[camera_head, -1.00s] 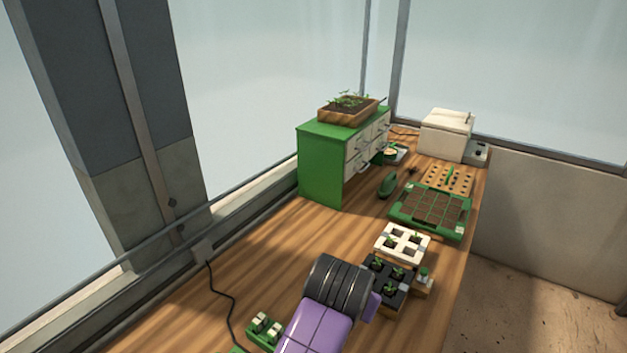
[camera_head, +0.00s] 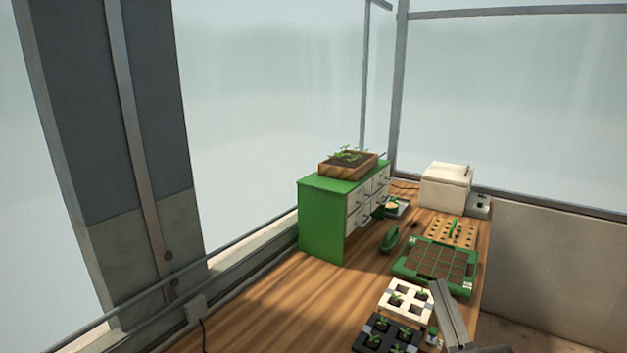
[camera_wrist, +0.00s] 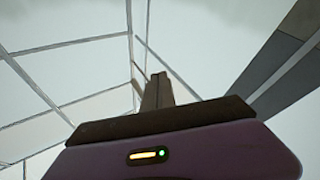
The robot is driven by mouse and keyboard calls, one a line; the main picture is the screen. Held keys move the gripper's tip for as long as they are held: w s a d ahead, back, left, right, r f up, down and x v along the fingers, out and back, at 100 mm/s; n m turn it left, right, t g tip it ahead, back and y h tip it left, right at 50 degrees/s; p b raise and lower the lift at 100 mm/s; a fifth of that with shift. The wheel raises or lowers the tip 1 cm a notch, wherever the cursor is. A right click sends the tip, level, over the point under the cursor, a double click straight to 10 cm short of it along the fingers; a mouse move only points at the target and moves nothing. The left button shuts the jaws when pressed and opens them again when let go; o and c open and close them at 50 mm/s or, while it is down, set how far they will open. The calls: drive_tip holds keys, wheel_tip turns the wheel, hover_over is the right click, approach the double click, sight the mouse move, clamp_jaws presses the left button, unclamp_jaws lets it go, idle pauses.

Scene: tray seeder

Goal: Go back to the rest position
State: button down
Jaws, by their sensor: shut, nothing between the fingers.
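My gripper (camera_wrist: 158,88) shows in the wrist view with its two fingers together and nothing between them. It points up toward the glass panes and frame bars, clear of the bench. In the head view, a grey part of my arm or gripper rises at the lower right, in front of the bench's right edge. It covers part of the area beside the white tray (camera_head: 390,304) and the black tray (camera_head: 364,342).
The wooden bench (camera_head: 290,300) is bare at its left and middle. A green drawer cabinet (camera_head: 322,222) carries a wooden planter (camera_head: 345,173). A green seed tray (camera_head: 405,268), a holed wooden board (camera_head: 462,232) and a white box (camera_head: 445,188) stand toward the back right.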

drive_tip(key=s+f+m+g+b, duration=0.1)
drive_tip(key=s+f+g, duration=0.1)
drive_tip(key=s+f, duration=0.5)
drive_tip(key=s+f+m+g+b, duration=0.1)
drive_tip(key=s+f, duration=0.7)
drive_tip(key=s, duration=0.9)
drive_tip(key=s+d+f+m+g+b, duration=0.1)
drive_tip(key=s+f+g, duration=0.3)
drive_tip(key=s+f, duration=0.4)
drive_tip(key=s+m, duration=0.1)
drive_tip(key=s, duration=0.3)
drive_tip(key=shift+s+f+m+h, duration=0.15)
drive_tip(key=shift+s+m+h, duration=0.15)
drive_tip(key=shift+s+h, duration=0.1)
drive_tip(key=c, duration=2.1)
unclamp_jaws()
drive_tip(key=shift+d, duration=0.1)
